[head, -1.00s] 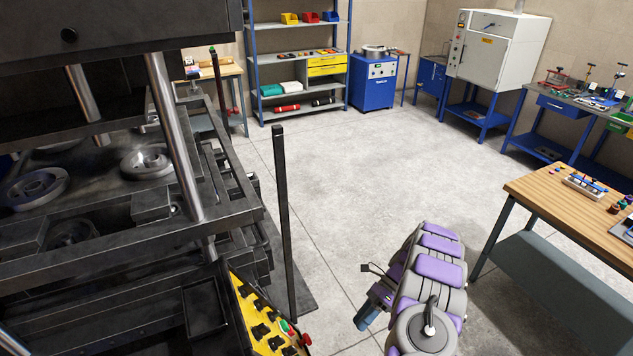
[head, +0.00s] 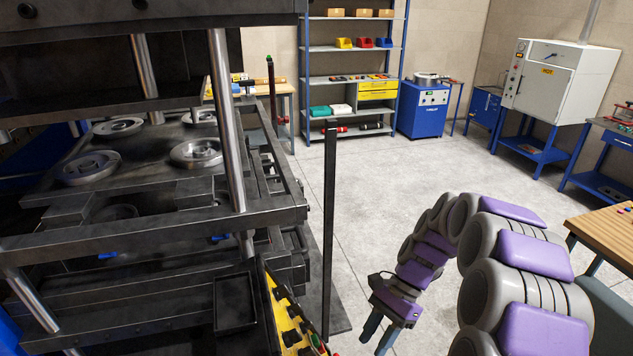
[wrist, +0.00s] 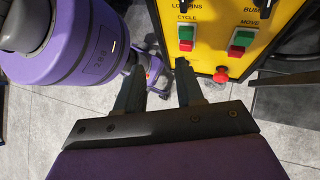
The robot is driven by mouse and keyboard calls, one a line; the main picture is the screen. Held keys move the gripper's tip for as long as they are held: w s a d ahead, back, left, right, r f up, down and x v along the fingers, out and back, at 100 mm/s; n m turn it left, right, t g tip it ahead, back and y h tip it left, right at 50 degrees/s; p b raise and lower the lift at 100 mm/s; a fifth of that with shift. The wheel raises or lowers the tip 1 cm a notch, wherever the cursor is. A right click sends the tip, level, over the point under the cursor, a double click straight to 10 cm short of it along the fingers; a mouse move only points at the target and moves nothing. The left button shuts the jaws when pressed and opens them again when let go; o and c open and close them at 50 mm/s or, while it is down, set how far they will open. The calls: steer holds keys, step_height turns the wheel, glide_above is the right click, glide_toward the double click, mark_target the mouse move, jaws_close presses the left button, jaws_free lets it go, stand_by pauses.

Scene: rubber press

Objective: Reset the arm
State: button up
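My arm (head: 520,255) is purple and grey and bends over at the lower right of the head view. My gripper (head: 372,332) hangs at its end, pointing down beside the press's yellow control panel (head: 289,318). In the wrist view, the two fingers of my gripper (wrist: 160,85) stand apart with a gap between them and nothing held. The yellow panel (wrist: 222,30) lies beyond the fingertips there, with green and red buttons and a red knob. The fingertips look apart from the panel, though the exact distance cannot be told.
The dark press (head: 160,215) with round mould parts (head: 196,152) fills the left. A thin black post (head: 329,235) stands between it and my arm. A wooden table (head: 605,236) is at the right edge. Shelves (head: 350,110) and a white oven (head: 560,80) stand behind clear floor.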

steer(key=s+d+f+n+t+h+b, duration=0.1)
steer(key=s+n+t+h+b, duration=0.3)
steer(key=s, duration=2.1)
steer(key=n+h+b, duration=0.2)
steer(key=n+b, duration=0.3)
steer(key=n, duration=0.2)
steer(key=shift+d+f+n+b, duration=0.15)
steer(key=shift+f+n+b, duration=0.1)
steer(key=shift+n+b, duration=0.1)
